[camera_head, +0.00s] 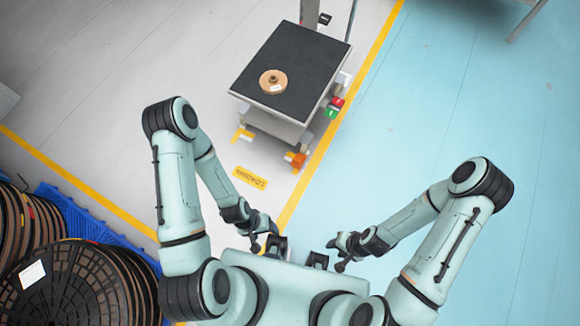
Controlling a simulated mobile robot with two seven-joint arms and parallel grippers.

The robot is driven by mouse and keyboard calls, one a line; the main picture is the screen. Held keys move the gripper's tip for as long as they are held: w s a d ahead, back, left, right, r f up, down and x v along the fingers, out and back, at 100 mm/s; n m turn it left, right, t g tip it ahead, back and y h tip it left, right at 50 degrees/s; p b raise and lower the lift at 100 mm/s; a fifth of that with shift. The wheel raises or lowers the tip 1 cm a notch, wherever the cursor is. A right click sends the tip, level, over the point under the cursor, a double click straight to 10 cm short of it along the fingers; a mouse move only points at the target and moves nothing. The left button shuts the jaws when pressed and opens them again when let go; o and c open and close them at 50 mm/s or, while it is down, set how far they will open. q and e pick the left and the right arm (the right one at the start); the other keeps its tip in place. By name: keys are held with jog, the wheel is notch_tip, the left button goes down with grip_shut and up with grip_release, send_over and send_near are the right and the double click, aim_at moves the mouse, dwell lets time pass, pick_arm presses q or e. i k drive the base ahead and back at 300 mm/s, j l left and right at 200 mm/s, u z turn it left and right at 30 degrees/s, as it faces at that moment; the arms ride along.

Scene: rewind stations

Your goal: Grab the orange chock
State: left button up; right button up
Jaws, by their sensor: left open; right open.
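An orange chock (298,160) is on the floor at the near right corner of the cart (310,100), close by its wheel. I cannot tell whether it touches the wheel. My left gripper (262,246) is open and empty, close in front of my body, well short of the chock. My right gripper (336,256) is open and empty, also close to my body and farther right. Both grippers are apart from the cart and the chock.
A brown reel (273,82) lies on the cart's dark top. Red (338,102) and green (331,112) parts are on the cart's right side. The floor between me and the cart is clear.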

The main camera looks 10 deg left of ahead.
aim_at(297, 162)
jog(key=k+j, duration=0.55)
jog(key=i+l, duration=0.25)
jog(key=i, duration=0.25)
jog(key=i+l, duration=0.3)
jog(key=i, duration=0.25)
jog(key=i+u, duration=0.1)
jog(key=u, duration=0.35)
jog(key=l+u, duration=0.1)
jog(key=u, duration=0.3)
jog(key=i+l+u, duration=0.1)
jog(key=u, duration=0.35)
jog(key=l+u, duration=0.1)
jog(key=u, duration=0.35)
jog(key=i, duration=0.05)
